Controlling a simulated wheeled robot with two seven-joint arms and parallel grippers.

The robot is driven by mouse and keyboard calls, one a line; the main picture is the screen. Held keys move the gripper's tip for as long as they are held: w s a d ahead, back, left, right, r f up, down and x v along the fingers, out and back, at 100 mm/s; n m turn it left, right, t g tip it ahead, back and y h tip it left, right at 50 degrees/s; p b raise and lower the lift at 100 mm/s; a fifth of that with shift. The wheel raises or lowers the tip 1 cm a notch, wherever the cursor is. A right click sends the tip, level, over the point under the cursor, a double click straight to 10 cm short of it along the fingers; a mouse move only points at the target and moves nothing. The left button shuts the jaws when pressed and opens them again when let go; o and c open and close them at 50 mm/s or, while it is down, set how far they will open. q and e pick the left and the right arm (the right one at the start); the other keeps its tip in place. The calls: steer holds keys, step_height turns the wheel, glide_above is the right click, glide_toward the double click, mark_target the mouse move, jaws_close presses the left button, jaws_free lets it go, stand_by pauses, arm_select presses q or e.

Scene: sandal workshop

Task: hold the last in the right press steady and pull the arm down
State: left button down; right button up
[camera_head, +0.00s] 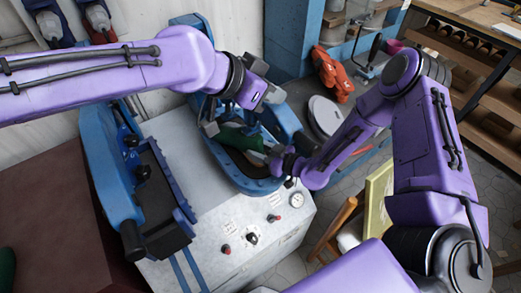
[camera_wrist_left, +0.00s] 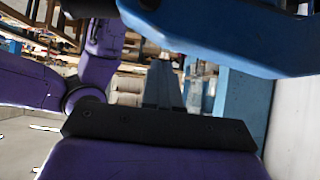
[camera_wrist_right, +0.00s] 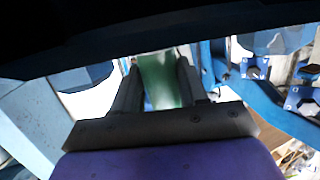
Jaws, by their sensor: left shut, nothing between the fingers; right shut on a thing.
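The right press (camera_head: 222,160) is a blue frame with an oval tray on the grey machine box. A green last (camera_head: 238,137) lies in it, partly hidden by my arms. My right gripper (camera_head: 272,160) is shut on the last at the tray's right side; in the right wrist view the green last (camera_wrist_right: 163,82) shows between the fingers. My left gripper (camera_head: 272,94) is shut and empty, above and behind the last beside the press's blue upper parts. In the left wrist view its fingers (camera_wrist_left: 165,85) are together below a big blue press arm (camera_wrist_left: 215,40); I cannot tell whether they touch it.
The left press (camera_head: 110,165) stands at the left with its black pad (camera_head: 155,200) bare. Knobs (camera_head: 252,238) and a gauge (camera_head: 297,199) sit on the machine front (camera_head: 285,240). A wooden chair (camera_head: 340,222) stands on the floor at right, and shelves (camera_head: 480,70) stand behind.

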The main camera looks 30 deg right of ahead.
arm_select(q)
step_height(320, 180, up, 7)
arm_select(e)
steer(key=shift+w+a+r, duration=0.1)
steer(key=shift+w+r, duration=0.2)
steer(key=shift+r, duration=0.1)
arm_select(q)
steer(key=shift+f, duration=0.1)
arm_select(e)
steer(key=o, duration=1.3)
steer(key=shift+s, duration=0.1)
